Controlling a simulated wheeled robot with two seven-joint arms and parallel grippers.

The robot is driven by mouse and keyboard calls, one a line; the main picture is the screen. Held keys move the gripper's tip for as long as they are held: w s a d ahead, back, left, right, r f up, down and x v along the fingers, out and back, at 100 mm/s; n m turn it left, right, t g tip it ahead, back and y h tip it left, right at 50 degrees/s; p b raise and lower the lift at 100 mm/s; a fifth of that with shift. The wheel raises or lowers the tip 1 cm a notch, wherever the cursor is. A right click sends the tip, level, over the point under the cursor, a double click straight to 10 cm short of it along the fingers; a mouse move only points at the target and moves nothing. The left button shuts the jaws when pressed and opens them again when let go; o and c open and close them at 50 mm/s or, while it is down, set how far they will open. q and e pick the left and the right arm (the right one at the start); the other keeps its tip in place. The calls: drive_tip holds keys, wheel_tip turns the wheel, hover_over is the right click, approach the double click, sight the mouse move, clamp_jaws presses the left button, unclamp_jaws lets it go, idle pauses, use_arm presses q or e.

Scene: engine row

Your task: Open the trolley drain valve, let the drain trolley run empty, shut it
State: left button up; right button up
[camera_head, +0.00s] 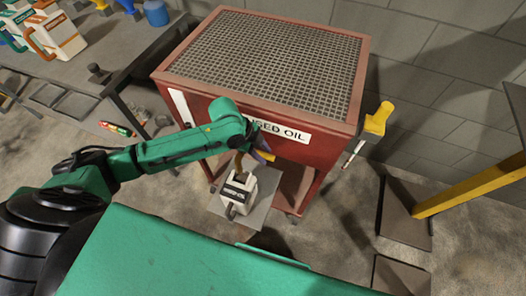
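A red steel unit with a grated top and a white label ending in "SED OIL" (283,131) stands in the middle; I take it for the drain trolley. My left arm reaches across its front, and my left gripper (258,150) is at the front face beside the label. The fingers are small and partly hidden behind the wrist, with a yellow and a dark piece by them. I cannot make out the drain valve or whether the fingers hold it. A white jug (236,191) stands below the gripper on a grey plate (262,207). My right gripper is out of view.
A bench (105,58) with jugs (52,32) and a blue container (156,12) is at upper left. A yellow post (468,190) on a dark base plate stands at right. Open floor lies between.

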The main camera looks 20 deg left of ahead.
use_arm(q)
drive_tip(key=shift+d, duration=0.1)
clamp_jaws()
idle(1.2)
